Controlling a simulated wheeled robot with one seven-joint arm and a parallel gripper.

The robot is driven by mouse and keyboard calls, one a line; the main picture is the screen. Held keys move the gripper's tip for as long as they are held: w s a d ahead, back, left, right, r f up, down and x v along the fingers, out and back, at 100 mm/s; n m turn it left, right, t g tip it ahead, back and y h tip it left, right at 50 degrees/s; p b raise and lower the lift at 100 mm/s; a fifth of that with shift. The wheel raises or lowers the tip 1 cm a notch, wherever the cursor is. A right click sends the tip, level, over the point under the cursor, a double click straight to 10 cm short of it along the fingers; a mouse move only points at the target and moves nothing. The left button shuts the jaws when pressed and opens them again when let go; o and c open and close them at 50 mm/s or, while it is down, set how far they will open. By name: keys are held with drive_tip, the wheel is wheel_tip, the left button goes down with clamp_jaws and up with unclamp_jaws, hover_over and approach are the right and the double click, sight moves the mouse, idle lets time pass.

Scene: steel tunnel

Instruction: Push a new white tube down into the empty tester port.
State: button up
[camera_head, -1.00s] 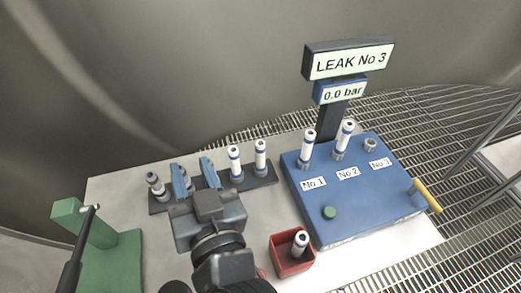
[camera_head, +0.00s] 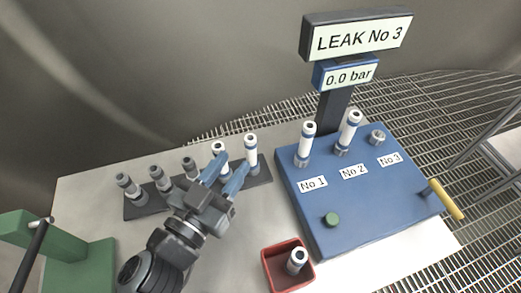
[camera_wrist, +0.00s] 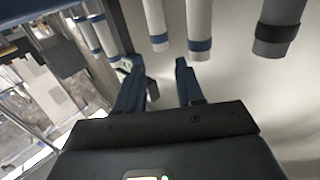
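Two white tubes with blue bands stand upright in the dark rack (camera_head: 143,208): one on its right end (camera_head: 251,158), one just left of it (camera_head: 219,153). My gripper (camera_head: 226,170) is open and empty, its blue fingers in front of these tubes. In the wrist view, two white tubes (camera_wrist: 155,22) (camera_wrist: 199,28) show beyond the open fingertips (camera_wrist: 154,68); neither is gripped. The blue tester (camera_head: 330,185) has white tubes in ports No 1 (camera_head: 306,142) and No 2 (camera_head: 349,130). Port No 3 (camera_head: 378,137) is empty.
Grey tubes (camera_head: 128,187) stand in the rack's left part. A red bin (camera_head: 283,281) holds one tube (camera_head: 296,261). The tester has a green button (camera_head: 331,220), a yellow handle (camera_head: 446,198) and a sign (camera_head: 361,36) reading "LEAK No 3". A green stand (camera_head: 75,250) is at left.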

sight(247, 143)
drive_tip(key=x, duration=0.3)
drive_tip(key=p+x, duration=0.1)
drive_tip(key=x, duration=0.3)
drive_tip(key=shift+a+f, duration=0.15)
drive_tip(key=shift+f, duration=0.1)
clamp_jaws()
